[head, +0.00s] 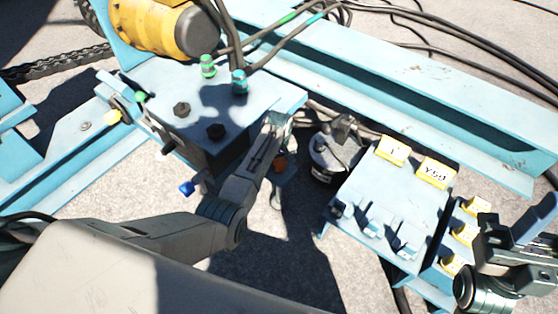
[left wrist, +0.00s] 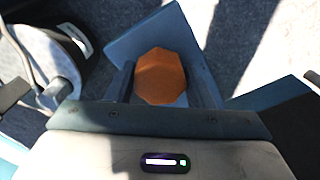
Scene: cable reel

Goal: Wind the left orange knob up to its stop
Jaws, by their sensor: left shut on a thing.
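The orange knob (left wrist: 160,77) is a faceted block, seen from above in the left wrist view between the two fingers of my left gripper (left wrist: 163,88). The fingers are shut on its sides. In the head view the knob (head: 280,163) shows only in part, beside my left gripper (head: 275,158), which hides much of it. A blue plate (left wrist: 150,38) lies under the knob. My right gripper (head: 525,235) is at the right edge, apart from the knob; its jaw opening is unclear. I cannot read the knob's turn angle or see its stop.
A blue block (head: 190,85) with bolts and green and teal fittings stands left of the gripper. A yellow motor (head: 160,28) is behind it. A black-and-grey round part (head: 335,155) is close on the right. A blue box (head: 365,190) with yellow tags stands farther right. Cables cross the back.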

